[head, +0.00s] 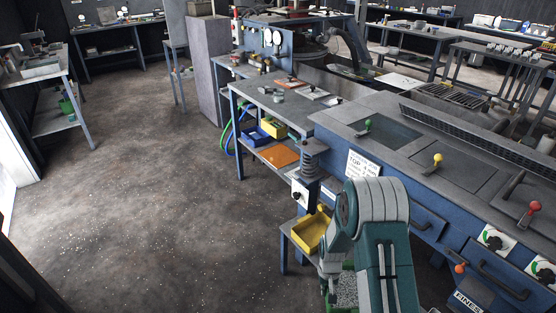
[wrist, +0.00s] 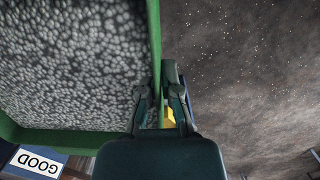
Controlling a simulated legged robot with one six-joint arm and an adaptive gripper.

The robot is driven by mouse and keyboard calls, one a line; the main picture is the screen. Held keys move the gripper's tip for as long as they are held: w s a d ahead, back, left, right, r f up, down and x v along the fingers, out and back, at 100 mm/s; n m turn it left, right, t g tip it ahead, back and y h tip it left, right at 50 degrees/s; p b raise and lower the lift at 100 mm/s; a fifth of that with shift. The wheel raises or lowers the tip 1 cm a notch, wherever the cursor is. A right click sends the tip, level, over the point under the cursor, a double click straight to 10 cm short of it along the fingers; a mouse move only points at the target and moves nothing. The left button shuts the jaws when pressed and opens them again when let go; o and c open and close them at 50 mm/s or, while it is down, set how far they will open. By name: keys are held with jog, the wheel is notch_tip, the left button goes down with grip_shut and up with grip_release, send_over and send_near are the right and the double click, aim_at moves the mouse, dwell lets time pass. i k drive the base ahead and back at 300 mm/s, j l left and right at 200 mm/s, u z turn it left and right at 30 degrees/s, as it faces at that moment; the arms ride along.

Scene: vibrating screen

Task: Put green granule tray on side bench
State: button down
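The green granule tray (wrist: 153,40) fills the left of the wrist view, full of grey granules. A small part of it shows in the head view (head: 347,290), low beside my arm, which hides the rest. My gripper (wrist: 163,85) has one finger inside the tray's wall and one outside, both close against it, so it looks shut on the wall. The head view hides the fingers behind my arm. Which bench is the side bench is unclear: a grey workbench (head: 262,92) stands beyond the machine, and another bench (head: 35,72) stands at the far left.
The blue screening machine (head: 330,140) fills the right. A yellow bin (head: 310,232) sits on a low stand just left of my arm. A "GOOD" label (wrist: 38,161) shows in the wrist view. A grey pillar (head: 208,70) stands farther back. The left floor is clear.

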aim_at(305, 114)
jog(key=i+j+u, duration=0.6)
jog(key=i+u, duration=0.6)
jog(key=i, duration=0.85)
jog(key=i+j+z, duration=0.1)
jog(key=i+z, duration=0.3)
jog(key=i+j+z, duration=0.35)
jog(key=i, duration=0.25)
jog(key=i+j+z, duration=0.1)
jog(key=z, duration=0.3)
jog(key=i+j+z, duration=0.25)
jog(key=z, duration=0.15)
jog(key=i+j+z, duration=0.15)
jog(key=z, duration=0.3)
